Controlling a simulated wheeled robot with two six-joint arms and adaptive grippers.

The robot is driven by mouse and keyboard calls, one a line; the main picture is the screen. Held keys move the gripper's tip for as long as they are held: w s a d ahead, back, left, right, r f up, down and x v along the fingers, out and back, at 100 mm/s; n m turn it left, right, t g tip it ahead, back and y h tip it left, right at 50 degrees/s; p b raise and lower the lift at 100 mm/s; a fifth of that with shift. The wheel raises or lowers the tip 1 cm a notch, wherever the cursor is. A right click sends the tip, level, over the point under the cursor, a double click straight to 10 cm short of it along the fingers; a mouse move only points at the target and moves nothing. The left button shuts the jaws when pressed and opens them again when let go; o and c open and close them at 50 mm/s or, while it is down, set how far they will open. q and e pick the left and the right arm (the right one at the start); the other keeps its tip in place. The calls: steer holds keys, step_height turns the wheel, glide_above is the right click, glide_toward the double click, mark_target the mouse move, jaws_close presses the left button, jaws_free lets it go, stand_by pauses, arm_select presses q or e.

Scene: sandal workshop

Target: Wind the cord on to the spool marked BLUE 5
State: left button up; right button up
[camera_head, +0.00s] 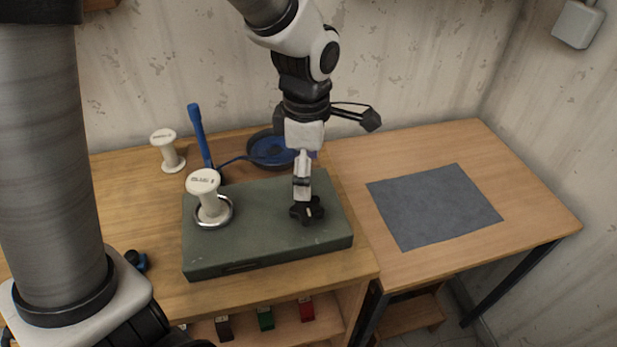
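A white spool (209,197) stands upright in a metal ring on the left of a grey-green box (270,250). Its top label is too small to read surely. A second white spool (167,152) stands on the table behind, its label also unclear. A blue coil (272,149) lies behind the box, and a blue strand runs left from it towards a blue upright handle (200,135). My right gripper (302,198) points down at a black star knob (298,213) on the box. Its fingers show edge-on, so their grip is unclear. My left gripper is out of view.
My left arm fills the left side. A dark grey mat (434,205) lies on the otherwise clear right table (530,210). A small black and blue item (136,261) sits left of the box. Small coloured blocks (265,318) are on a shelf below.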

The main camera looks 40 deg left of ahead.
mark_target(307, 205)
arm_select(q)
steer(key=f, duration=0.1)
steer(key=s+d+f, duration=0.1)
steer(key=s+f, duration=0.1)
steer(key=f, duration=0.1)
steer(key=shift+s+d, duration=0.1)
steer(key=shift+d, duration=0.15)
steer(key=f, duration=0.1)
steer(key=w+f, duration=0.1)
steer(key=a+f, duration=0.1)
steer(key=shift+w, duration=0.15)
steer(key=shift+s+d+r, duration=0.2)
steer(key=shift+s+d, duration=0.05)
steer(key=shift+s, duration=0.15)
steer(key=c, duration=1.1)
